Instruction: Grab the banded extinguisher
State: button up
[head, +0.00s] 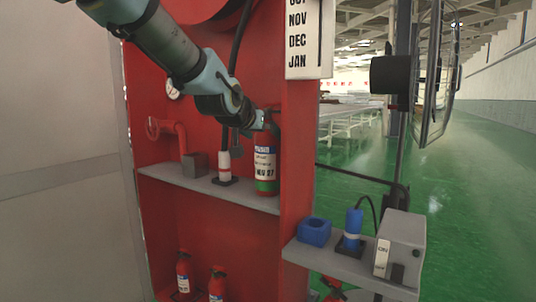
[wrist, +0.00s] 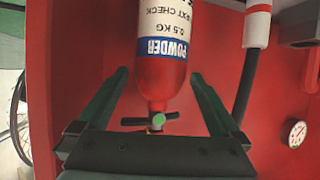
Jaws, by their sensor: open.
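The banded extinguisher (head: 265,150) stands upright on the grey shelf of the red cabinet. It is red with a white label reading "NOV 27" and a green band near its base. The wrist view shows it upside down (wrist: 166,72), with its label, red shoulder and valve with a green dot; its base is out of that view. My gripper (head: 264,121) is at its top in the head view. In the wrist view my gripper (wrist: 159,75) is open, with one finger on each side of the extinguisher's shoulder and a visible gap on both sides.
The grey shelf (head: 158,171) also holds a white-and-red nozzle (head: 224,163) on a black hose and a grey block (head: 194,164). The cabinet's right wall (head: 296,150) is close beside the extinguisher. Smaller extinguishers (head: 184,272) stand below. A side shelf (head: 340,264) holds blue items and a grey box.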

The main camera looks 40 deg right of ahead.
jog(key=x, duration=0.4)
jog(key=shift+f, duration=0.15)
jog(key=shift+c, duration=0.4)
grip_shut()
dwell(0.4)
